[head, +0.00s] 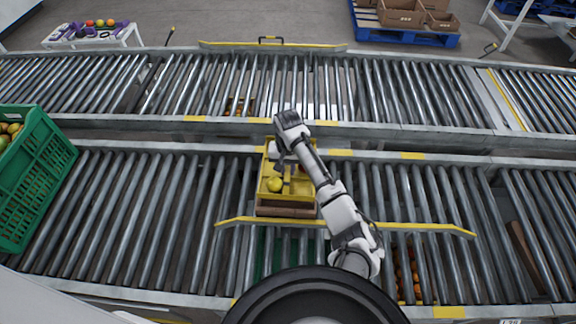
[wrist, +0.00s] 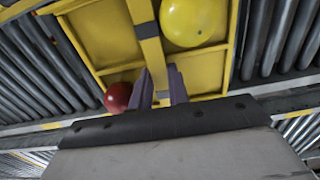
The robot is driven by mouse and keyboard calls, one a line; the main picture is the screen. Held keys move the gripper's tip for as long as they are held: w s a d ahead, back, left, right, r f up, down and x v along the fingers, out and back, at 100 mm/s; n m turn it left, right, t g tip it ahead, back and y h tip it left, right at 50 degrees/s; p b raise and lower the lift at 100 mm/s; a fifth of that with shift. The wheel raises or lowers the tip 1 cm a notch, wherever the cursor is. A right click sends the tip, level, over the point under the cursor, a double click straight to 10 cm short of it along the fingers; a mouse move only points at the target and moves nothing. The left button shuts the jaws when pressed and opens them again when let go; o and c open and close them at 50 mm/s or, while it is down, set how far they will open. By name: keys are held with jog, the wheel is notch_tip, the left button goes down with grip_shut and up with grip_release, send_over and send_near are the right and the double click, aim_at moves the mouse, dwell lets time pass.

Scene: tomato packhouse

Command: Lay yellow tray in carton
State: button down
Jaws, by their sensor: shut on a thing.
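The yellow tray (head: 301,188) is in the middle of the near roller conveyor, with a yellow tomato (head: 275,184) in one compartment. My gripper (wrist: 164,88) is shut on the tray's central yellow strip (wrist: 150,48). A brown carton (head: 285,208) shows below the tray's front edge. I cannot tell whether the tray rests in it or hangs just above. My arm hides part of the tray's right side.
A yellow-edged rail (head: 425,227) crosses in front of the carton. A green crate (head: 38,180) with produce stands at the left. A second roller conveyor (head: 410,92) runs behind. Cartons on a blue pallet (head: 430,40) stand far back.

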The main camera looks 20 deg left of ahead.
jog(key=shift+f+b, duration=1.85)
jog(key=shift+f, duration=0.1)
jog(key=shift+f+b, duration=1.7)
jog(key=shift+f, duration=2.05)
jog(key=shift+f, duration=0.6)
jog(key=c, duration=1.3)
grip_release()
jog(key=shift+c, duration=1.4)
notch_tip(320, 180, up, 8)
jog(key=p, duration=0.8)
jog(key=shift+r, duration=0.25)
